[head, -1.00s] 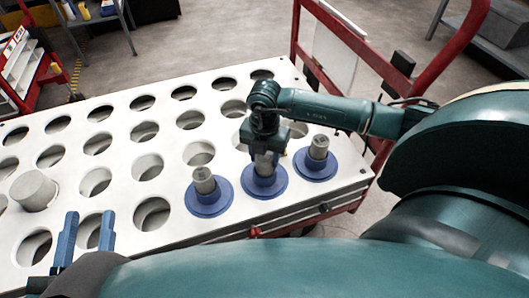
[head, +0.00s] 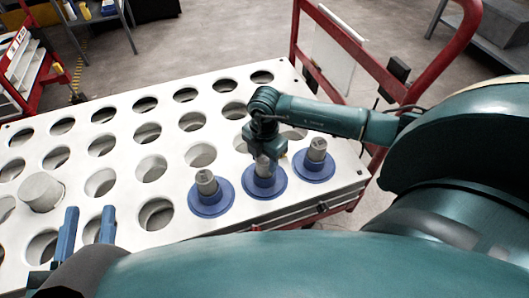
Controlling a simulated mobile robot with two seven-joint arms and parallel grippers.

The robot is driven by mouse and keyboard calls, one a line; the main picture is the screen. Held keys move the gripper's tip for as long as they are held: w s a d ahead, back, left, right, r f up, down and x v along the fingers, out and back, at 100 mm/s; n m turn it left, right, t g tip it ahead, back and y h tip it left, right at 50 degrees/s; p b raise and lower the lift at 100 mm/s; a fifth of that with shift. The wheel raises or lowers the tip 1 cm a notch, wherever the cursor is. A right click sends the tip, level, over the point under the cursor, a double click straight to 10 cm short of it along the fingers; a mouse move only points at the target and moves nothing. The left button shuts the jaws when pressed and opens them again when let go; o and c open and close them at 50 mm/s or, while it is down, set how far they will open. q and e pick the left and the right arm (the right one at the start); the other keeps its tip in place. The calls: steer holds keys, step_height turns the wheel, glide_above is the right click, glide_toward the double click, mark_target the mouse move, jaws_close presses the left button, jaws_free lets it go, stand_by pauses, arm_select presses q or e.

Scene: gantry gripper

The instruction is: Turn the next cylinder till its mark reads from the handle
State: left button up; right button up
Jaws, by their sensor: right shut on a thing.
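Three grey cylinders on blue round flanges stand in a row at the near right of the white holed table. The left cylinder (head: 206,183) and the right cylinder (head: 317,150) stand free and upright. My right gripper (head: 264,158) points down and is shut on the top of the middle cylinder (head: 264,173), hiding much of it; its blue flange (head: 265,188) rests on the table. No mark can be made out on any cylinder. My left gripper (head: 88,226) is open and empty over the near left of the table, its two blue fingers apart.
The white table (head: 120,190) has rows of round holes, mostly empty. A plain grey cylinder (head: 40,191) sits in a hole at the left. A red cart frame (head: 350,45) stands behind the right edge. Shelving (head: 25,60) is at the far left.

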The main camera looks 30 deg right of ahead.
steer(key=shift+r, duration=0.1)
stand_by(0.3)
steer(key=shift+r+m+p, duration=0.1)
steer(key=shift+m+p, duration=0.55)
steer(key=shift+m, duration=0.05)
steer(key=shift+m+p, duration=0.55)
steer(key=shift+m, duration=0.35)
steer(key=o, duration=1.4)
steer(key=shift+f, duration=0.2)
steer(key=shift+c, duration=0.2)
step_height(320, 180, up, 13)
steer(key=p, duration=0.3)
steer(key=shift+r+p, duration=0.15)
steer(key=shift+p, duration=0.15)
